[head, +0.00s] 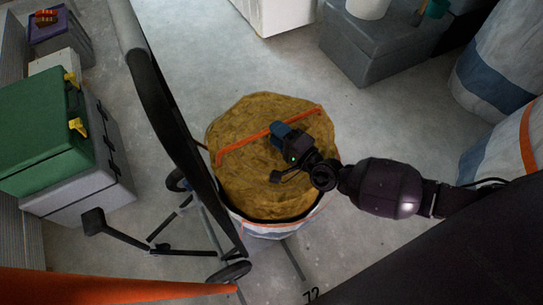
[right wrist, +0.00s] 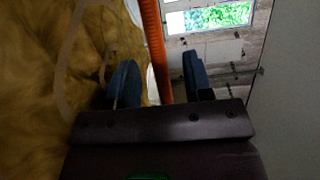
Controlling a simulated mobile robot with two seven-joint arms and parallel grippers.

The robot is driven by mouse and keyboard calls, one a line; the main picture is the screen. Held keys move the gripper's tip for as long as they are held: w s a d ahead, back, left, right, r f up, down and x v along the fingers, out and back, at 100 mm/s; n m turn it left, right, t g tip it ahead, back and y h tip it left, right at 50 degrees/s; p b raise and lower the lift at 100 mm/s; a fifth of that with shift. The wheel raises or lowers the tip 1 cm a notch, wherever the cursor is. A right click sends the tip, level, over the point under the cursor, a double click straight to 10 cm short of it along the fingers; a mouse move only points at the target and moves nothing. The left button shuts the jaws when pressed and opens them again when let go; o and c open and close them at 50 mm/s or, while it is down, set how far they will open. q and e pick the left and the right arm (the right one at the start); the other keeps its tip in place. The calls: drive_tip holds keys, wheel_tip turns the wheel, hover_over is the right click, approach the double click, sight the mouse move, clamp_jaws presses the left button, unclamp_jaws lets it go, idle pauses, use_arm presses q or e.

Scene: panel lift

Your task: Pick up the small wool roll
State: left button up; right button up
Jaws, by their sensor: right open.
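The wool roll (head: 240,180) is a round, yellow-brown bundle standing in a white and blue bag (head: 262,230) on the floor, in the middle of the head view. An orange strap (head: 240,149) runs across its top. My right gripper (head: 277,128) is over the roll at the strap, with its blue fingers open. In the right wrist view the strap (right wrist: 154,45) passes between the two open fingers (right wrist: 160,82), and the wool (right wrist: 45,80) fills the left side. I cannot tell whether a finger touches the strap. My left gripper is not in view.
A dark-framed wheeled stand (head: 165,110) is close at the roll's left. Green and grey cases (head: 75,185) are farther left. A grey box (head: 375,50) is at the back, and large white and blue bags (head: 505,60) stand at the right. Bare floor lies behind the roll.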

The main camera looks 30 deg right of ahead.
sight(267, 137)
drive_tip(key=x, duration=0.4)
drive_tip(key=shift+f+b, duration=0.1)
drive_tip(key=shift+b, duration=0.25)
clamp_jaws()
idle(1.0)
drive_tip(key=shift+w+r, duration=0.15)
drive_tip(key=shift+r, duration=0.15)
